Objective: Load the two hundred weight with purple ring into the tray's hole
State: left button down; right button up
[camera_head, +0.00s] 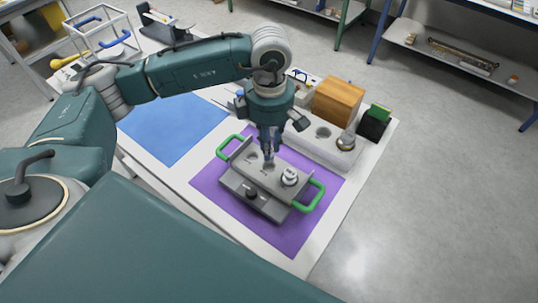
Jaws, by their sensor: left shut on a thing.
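A grey tray (236,180) with green handles sits on the purple mat (297,229). It has round holes in its top. A silvery-white weight (290,177) stands in the tray's right part. My left gripper (269,157) points down over the tray's middle, just left of that weight. It is shut on a small silvery thing, apparently a weight, low at the tray's top. The fingers mostly hide it, and I cannot make out a purple ring or whether it is inside a hole. My right gripper is not in view.
Behind the tray stands a pale rack (308,133) with another metal weight (346,140) at its right end. A wooden block (339,100) and a dark green-and-black box (374,122) stand behind. A blue mat (172,130) lies clear at left.

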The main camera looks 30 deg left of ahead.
pick_arm(q)
jog(key=shift+f, duration=0.8)
notch_tip(320, 180, down, 3)
jog(key=shift+f+p, duration=0.2)
jog(key=shift+p, duration=0.3)
jog(key=shift+f, duration=0.4)
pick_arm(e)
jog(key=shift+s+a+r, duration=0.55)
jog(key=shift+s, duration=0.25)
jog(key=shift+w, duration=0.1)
pick_arm(q)
jog(key=shift+f, duration=0.15)
jog(key=c, duration=1.6)
grip_release()
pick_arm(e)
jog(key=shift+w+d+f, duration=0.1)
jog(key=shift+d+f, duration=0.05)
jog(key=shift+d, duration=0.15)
